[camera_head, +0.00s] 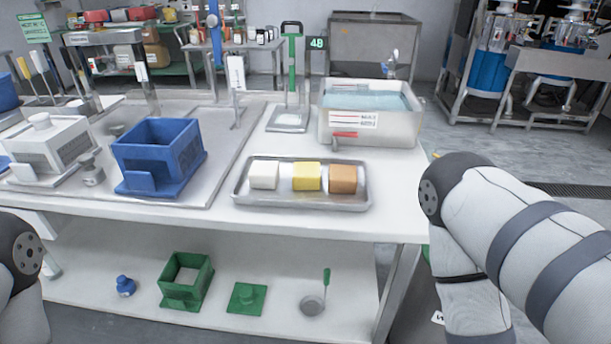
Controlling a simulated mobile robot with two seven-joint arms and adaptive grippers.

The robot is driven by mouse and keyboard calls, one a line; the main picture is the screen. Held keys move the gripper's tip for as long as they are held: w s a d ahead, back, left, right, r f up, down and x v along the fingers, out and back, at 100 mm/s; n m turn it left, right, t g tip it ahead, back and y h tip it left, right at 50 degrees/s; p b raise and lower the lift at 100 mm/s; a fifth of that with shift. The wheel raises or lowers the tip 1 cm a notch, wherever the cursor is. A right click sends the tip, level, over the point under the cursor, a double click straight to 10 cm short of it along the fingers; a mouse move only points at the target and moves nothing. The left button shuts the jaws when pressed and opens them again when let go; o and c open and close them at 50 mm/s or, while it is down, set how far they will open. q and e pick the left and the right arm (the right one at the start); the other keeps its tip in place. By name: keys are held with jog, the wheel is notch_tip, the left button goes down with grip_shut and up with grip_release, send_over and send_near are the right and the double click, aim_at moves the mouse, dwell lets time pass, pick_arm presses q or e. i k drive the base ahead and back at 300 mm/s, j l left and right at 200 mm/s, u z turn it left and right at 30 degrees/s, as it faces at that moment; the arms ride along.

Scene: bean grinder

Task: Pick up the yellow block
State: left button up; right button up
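The yellow block (307,177) sits in a shallow metal tray (262,201) on the white table. It is in the middle of a row, with a white block (264,175) on its left and an orange-brown block (343,179) on its right. Narrow gaps separate the blocks. Parts of my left arm show at the lower left edge and my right arm fills the lower right. Neither gripper is in the picture, and nothing of mine touches the tray or the blocks.
A blue open box (158,155) stands left of the tray. A white water-filled basin (348,134) and a green-handled stand (291,75) are behind it. The lower shelf holds a green box (187,283), a green lid (247,297) and a small strainer (313,304). Tabletop right of the tray is clear.

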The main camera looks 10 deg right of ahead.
aim_at(307, 174)
jog(key=l, duration=1.05)
jog(key=i+l, duration=0.1)
jog(key=l, duration=2)
jog(key=i+l, duration=0.1)
jog(key=l, duration=0.95)
jog(key=i+j, duration=0.1)
jog(key=j, duration=0.6)
jog(key=i+j, duration=0.1)
jog(key=j, duration=0.6)
jog(key=z, duration=0.05)
